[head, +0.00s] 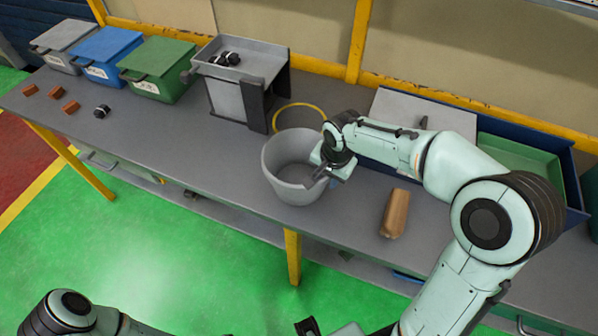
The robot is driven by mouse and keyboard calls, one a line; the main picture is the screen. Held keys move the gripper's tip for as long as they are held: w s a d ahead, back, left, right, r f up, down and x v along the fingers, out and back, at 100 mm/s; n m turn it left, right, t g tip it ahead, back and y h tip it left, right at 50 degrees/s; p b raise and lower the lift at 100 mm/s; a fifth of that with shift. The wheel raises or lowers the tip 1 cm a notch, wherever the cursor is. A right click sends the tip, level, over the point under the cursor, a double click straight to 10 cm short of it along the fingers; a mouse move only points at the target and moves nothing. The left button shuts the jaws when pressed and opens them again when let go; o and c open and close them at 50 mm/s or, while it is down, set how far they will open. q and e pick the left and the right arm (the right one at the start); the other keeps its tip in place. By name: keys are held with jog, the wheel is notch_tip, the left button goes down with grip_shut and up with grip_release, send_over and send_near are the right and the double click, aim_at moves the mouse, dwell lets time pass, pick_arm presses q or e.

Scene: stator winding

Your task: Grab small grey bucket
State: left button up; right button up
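The small grey bucket (283,178) stands upright on the grey workbench, near its front edge and about mid-length. My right gripper (318,177) reaches in from the right and is at the bucket's right rim, with its fingers over the opening. The view is too small to tell whether the fingers are closed on the rim. My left arm shows only at the bottom left, and its gripper is out of the picture.
A yellow ring (299,107) lies behind the bucket. A grey stand (238,84) is to its left, and a brown block (394,213) lies to its right. Grey, blue (108,52) and green (160,68) bins are at the left.

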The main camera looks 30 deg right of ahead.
jog(key=shift+f, duration=0.25)
grip_shut()
jog(key=shift+r, duration=0.15)
